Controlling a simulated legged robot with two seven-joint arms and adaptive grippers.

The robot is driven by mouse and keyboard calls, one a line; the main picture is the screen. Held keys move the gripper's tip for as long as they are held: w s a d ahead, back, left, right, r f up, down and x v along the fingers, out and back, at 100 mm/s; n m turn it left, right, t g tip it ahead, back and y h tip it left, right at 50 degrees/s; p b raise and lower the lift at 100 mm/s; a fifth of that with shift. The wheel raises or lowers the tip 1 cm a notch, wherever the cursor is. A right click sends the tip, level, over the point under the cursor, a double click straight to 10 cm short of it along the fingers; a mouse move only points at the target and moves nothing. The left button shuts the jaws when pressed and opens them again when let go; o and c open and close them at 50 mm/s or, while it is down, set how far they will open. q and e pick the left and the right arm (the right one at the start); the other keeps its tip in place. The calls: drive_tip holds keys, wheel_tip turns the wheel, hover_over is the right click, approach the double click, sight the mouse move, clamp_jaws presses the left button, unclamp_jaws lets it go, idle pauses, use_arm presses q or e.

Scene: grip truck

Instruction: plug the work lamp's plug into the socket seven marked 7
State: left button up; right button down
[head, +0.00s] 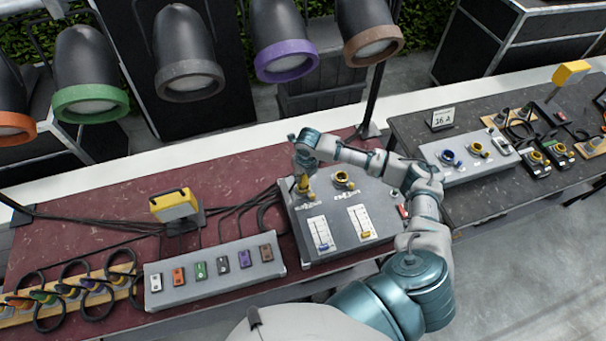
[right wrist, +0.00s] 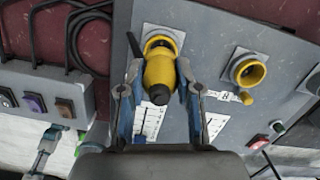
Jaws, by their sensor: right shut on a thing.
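My right gripper (head: 303,172) is over the left socket of the grey control box. In the right wrist view its two fingers (right wrist: 160,100) are shut on a yellow plug (right wrist: 160,75) with a dark tip. The plug's far end is at the mouth of the left yellow-ringed socket (right wrist: 158,43); how deep it sits cannot be told. This socket's number is hidden behind the plug. The right socket (right wrist: 249,70) is empty, and its tag seems to read 8. A yellow work lamp (head: 175,205) stands on the red table. My left gripper is not in view.
The grey control box (head: 377,237) has slider panels below the sockets. A switch strip (head: 215,268) lies left of it. Black cables (head: 240,208) run across the red table. Stage lamps (head: 188,75) hang behind. A second table (head: 405,130) holds another socket box (head: 465,155).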

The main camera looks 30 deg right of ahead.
sight(303, 180)
drive_tip(key=shift+f+b, duration=0.35)
drive_tip(key=shift+f, duration=1.25)
drive_tip(key=c, duration=0.7)
unclamp_jaws()
drive_tip(key=o, duration=0.3)
drive_tip(key=shift+r, duration=0.15)
drive_tip(key=shift+r+p, duration=0.35)
drive_tip(key=shift+r, duration=2)
